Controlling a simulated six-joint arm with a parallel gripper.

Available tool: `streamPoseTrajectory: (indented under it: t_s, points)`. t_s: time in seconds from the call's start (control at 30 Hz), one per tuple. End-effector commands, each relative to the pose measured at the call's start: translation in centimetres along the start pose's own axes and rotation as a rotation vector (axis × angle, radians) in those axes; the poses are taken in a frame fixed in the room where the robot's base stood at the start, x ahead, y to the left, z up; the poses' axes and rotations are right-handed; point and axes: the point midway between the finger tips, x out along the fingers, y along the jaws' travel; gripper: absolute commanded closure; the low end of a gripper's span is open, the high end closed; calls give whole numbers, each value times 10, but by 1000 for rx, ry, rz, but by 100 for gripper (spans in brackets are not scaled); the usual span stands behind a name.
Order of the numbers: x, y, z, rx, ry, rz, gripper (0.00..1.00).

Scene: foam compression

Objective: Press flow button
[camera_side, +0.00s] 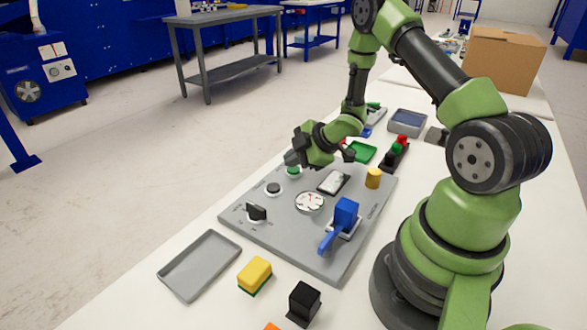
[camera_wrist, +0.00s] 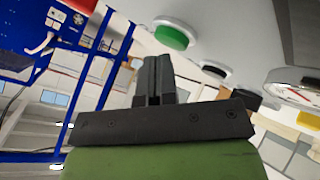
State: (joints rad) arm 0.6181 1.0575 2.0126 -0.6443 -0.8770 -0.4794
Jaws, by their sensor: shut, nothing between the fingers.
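A grey control panel (camera_side: 235,217) lies on the white table. A green button (camera_side: 293,172) with a pale rim sits at its far left edge, and a black button (camera_side: 273,188) is in front of it. No label tells me which one is the flow button. My gripper (camera_side: 291,158) is shut and empty, just above and behind the green button. In the wrist view my shut fingers (camera_wrist: 153,72) point toward the panel, with the green button (camera_wrist: 174,36) just beyond and right of the tips. I cannot tell whether they touch.
The panel also carries a black knob (camera_side: 256,211), a round gauge (camera_side: 309,202), a blue lever valve (camera_side: 345,215) and a yellow cylinder (camera_side: 373,178). A grey tray (camera_side: 199,264), a yellow block (camera_side: 255,272) and a black block (camera_side: 304,301) lie in front.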

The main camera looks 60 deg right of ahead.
Motion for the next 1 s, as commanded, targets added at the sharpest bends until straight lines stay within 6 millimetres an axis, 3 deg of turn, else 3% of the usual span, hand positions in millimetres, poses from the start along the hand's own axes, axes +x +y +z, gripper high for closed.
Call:
streamPoseTrajectory:
  t_s: [1.0]
  points:
    - [6, -4, 4, 1, 0, -1, 100]
